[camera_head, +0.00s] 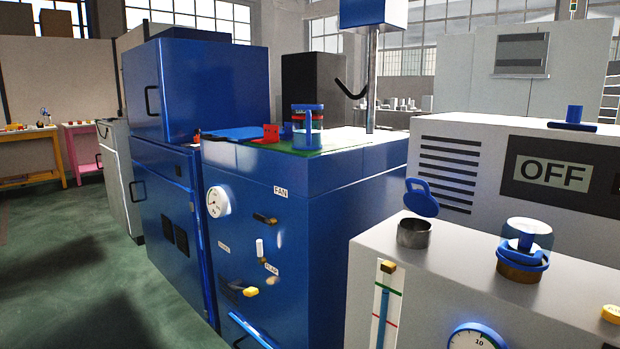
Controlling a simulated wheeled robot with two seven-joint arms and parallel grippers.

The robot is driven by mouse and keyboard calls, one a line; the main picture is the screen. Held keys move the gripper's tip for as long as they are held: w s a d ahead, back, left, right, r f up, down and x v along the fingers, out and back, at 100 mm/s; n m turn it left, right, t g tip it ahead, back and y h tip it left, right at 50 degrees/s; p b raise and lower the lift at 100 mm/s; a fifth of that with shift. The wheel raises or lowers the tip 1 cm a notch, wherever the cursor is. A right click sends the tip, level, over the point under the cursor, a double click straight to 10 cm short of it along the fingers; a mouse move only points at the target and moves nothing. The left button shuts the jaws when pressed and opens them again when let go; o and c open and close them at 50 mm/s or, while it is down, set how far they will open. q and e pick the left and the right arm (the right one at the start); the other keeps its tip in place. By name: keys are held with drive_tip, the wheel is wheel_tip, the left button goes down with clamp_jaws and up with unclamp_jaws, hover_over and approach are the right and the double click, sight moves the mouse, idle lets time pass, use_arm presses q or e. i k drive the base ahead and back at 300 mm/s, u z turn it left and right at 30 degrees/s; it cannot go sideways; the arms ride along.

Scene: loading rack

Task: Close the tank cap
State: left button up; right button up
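A blue round tank cap (421,198) with a small tab stands raised and tilted above a short metal filler neck (414,233). The neck is on top of the grey-white machine (460,262) at the front right, and its opening is uncovered. Where the cap joins the neck is too small to tell. Neither of my grippers shows in the head view.
Right of the neck stands a clear-topped fitting with a blue ring (523,250) on a brass base. Behind is a grey cabinet with an OFF panel (552,172). A blue machine (300,215) stands left, with open green floor (90,265) beyond.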

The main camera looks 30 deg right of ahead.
sight(420, 203)
drive_tip(key=u, duration=0.25)
drive_tip(key=i, duration=1.15)
drive_tip(key=z, duration=1.95)
